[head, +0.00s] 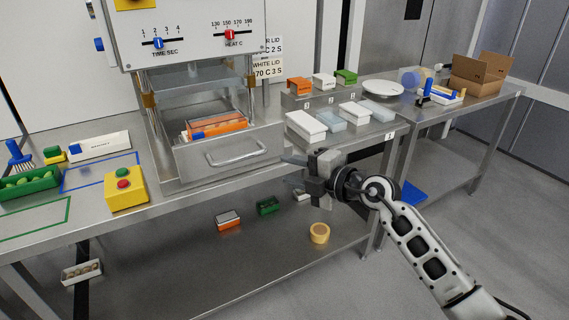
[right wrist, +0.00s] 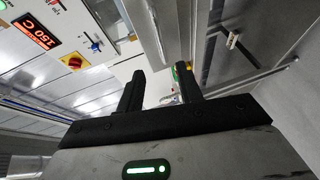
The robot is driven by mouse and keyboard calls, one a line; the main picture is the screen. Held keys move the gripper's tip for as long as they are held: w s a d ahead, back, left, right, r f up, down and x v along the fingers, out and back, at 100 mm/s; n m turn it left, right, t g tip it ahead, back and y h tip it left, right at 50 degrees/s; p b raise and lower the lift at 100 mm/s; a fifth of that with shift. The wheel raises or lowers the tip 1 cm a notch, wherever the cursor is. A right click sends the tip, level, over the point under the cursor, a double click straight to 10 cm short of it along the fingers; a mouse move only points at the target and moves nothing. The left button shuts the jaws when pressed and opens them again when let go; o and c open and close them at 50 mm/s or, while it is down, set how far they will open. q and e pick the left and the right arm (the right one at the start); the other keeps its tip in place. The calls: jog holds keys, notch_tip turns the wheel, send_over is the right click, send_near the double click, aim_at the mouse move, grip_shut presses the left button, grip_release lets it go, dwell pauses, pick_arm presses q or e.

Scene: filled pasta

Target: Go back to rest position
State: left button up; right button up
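My right gripper (head: 294,171) is in front of the steel table's front edge, right of the machine's drawer. Its two fingers point left and stand apart with nothing between them. The right wrist view also shows the open fingers (right wrist: 161,92) empty. My left gripper is in neither view. The sealing machine (head: 195,40) stands on the table with its drawer (head: 225,152) pulled out. Orange trays (head: 218,122) with a blue piece sit in the drawer.
A yellow button box (head: 126,195) and a green tray of filled pasta (head: 30,183) are at the left. White trays (head: 305,125) and a white plate (head: 383,88) are at the right. A cardboard box (head: 482,75) stands on the far table. The floor right of my arm is clear.

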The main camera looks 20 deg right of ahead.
jog(key=s+a+f+m+g+h, duration=0.1)
jog(key=s+a+f+m, duration=0.3)
jog(key=s+f+m, duration=0.6)
jog(key=s+a+f+m+g+h, duration=0.2)
jog(key=s+a+f+m+h, duration=0.2)
jog(key=s+f+m, duration=0.6)
jog(key=s+f, duration=0.4)
jog(key=s, duration=0.2)
jog(key=shift+s+a+g, duration=0.2)
jog(key=shift+s+g, duration=0.1)
